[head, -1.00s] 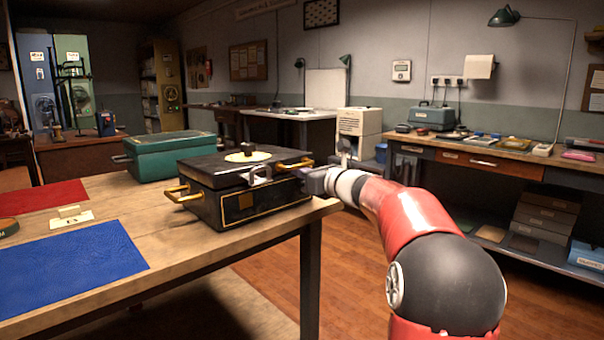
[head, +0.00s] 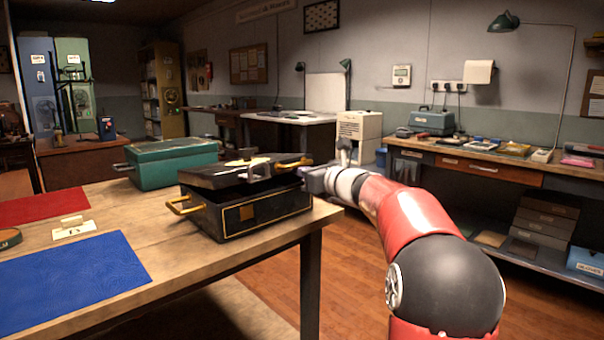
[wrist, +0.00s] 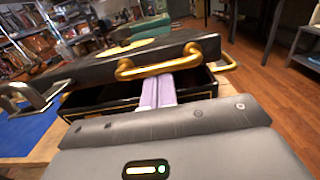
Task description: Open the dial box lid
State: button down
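The dial box (head: 262,212) is black with gold trim and stands near the right end of the wooden table. Its lid (head: 215,176) is partly raised, with a dark gap between it and the body. A pale dial disc (head: 247,161) lies on top. In the wrist view, the lid (wrist: 95,68) has a brass handle (wrist: 158,66) on its near edge. My gripper (wrist: 160,82) has its two pale fingers side by side, reaching under this handle into the gap. They look shut, with nothing visible between them. In the head view the fingertips are hidden behind my wrist.
A green box (head: 172,163) stands behind the dial box. A blue mat (head: 75,268), a red mat (head: 40,203) and a small card stand (head: 73,228) lie to the left. A brass handle (head: 180,206) juts from the box's left side. Floor is open right of the table.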

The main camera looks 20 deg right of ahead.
jog(key=shift+w+r+p, duration=0.1)
jog(key=shift+r+p, duration=0.3)
jog(key=shift+r, duration=0.65)
jog(key=shift+w+a+r, duration=0.1)
jog(key=shift+w+r, duration=0.05)
jog(key=shift+r, duration=0.5)
jog(key=shift+w+a+r, duration=0.1)
jog(key=shift+w+r, duration=0.05)
jog(key=shift+r, duration=0.45)
jog(key=shift+w+a+r, duration=0.1)
jog(key=shift+w+r, duration=0.1)
jog(key=shift+r, duration=0.4)
jog(key=shift+w+r, duration=0.2)
jog(key=shift+r, duration=0.4)
